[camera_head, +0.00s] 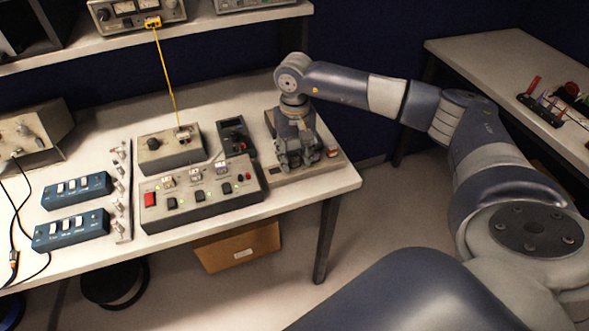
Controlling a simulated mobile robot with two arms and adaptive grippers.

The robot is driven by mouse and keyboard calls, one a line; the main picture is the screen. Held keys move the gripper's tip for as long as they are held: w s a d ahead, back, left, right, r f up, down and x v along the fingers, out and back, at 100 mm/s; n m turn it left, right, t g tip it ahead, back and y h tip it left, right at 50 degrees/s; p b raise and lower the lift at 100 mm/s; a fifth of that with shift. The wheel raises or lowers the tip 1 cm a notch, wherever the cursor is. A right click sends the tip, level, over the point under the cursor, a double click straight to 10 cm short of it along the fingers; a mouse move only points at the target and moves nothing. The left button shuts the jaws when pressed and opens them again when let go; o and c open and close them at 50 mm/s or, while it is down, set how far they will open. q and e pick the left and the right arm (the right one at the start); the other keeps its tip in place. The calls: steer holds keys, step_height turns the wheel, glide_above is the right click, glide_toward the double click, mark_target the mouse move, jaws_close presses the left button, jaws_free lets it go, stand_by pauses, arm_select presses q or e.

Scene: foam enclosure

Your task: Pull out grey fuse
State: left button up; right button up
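My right gripper (298,155) points down over a flat wooden-looking board (327,167) near the right end of the bench. Its fingers are close to the board's surface, and I cannot tell whether they touch anything. I cannot make out the grey fuse; the gripper covers much of the board. Whether the fingers are open or shut on something is too small to tell. My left gripper is not in view.
Left of the gripper are a dark meter-like device (236,138), a grey control panel with a red switch (200,194) and a grey box with a yellow cable (170,149). Blue switch boxes (77,190) lie farther left. A shelf (160,36) runs above. A cardboard box (238,247) is below.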

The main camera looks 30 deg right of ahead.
mark_target(295, 159)
steer(key=shift+f+b, duration=0.15)
steer(key=shift+b, duration=0.3)
stand_by(1.2)
jaws_close()
steer(key=shift+r+p, duration=1.45)
steer(key=shift+r, duration=1.6)
